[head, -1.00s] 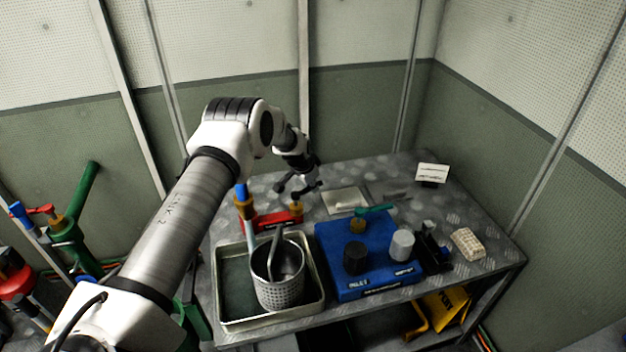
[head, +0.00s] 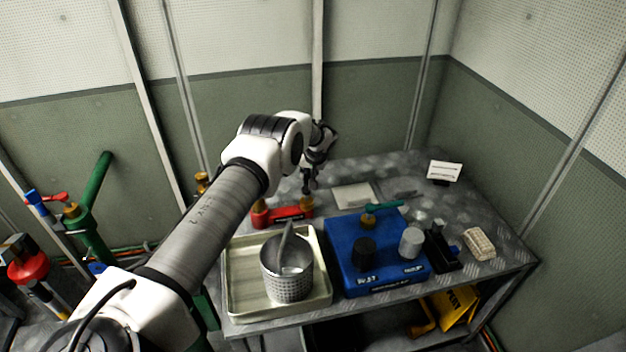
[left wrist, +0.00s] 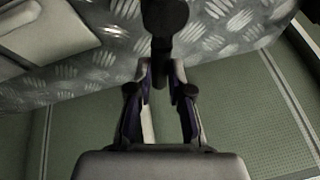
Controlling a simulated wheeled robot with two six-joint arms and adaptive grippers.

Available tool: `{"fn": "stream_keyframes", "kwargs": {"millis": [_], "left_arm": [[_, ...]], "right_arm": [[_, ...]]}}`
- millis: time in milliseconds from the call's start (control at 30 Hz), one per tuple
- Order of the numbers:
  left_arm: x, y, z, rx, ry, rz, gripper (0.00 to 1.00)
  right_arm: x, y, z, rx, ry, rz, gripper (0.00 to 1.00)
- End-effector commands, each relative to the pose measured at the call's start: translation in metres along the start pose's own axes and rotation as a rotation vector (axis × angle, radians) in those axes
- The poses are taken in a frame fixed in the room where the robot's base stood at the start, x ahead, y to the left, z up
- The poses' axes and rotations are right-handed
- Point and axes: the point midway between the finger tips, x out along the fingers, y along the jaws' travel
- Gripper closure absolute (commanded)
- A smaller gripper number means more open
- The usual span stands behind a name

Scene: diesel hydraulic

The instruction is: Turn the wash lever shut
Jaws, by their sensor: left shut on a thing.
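A red lever-like fitting (head: 285,214) with brass ends lies on the table, behind the metal tray. The rest of its left side is behind my arm, and I cannot tell which part is the wash lever. My left gripper (head: 308,188) is just above the fitting's right end, pointing down. In the left wrist view my left fingers (left wrist: 161,72) are close together at a dark bar (left wrist: 162,45) with a rounded end. I cannot make out how the bar joins the fitting. My right gripper is not in view.
The metal tray (head: 240,308) holds a perforated basket (head: 288,285). A white card (head: 444,170) stands behind. Green pipework (head: 97,185) is at left.

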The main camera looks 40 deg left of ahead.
Motion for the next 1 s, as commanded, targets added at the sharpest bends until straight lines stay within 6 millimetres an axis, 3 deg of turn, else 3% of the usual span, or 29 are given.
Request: {"fn": "stream_keyframes", "kwargs": {"millis": [100, 333, 967, 1000], "left_arm": [[0.006, -0.004, 0.003, -0.075, -0.017, -0.032, 1.00], [0.005, -0.011, 0.003, -0.181, -0.041, -0.075, 1.00], [0.004, -0.015, 0.004, -0.231, -0.057, -0.098, 1.00], [0.004, -0.015, 0.004, -0.230, -0.057, -0.098, 0.70]], "right_arm": [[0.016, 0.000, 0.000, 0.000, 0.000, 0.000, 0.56], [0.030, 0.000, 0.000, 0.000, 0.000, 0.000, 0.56], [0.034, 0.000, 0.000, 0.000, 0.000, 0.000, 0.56], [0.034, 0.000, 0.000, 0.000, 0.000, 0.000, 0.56]]}}
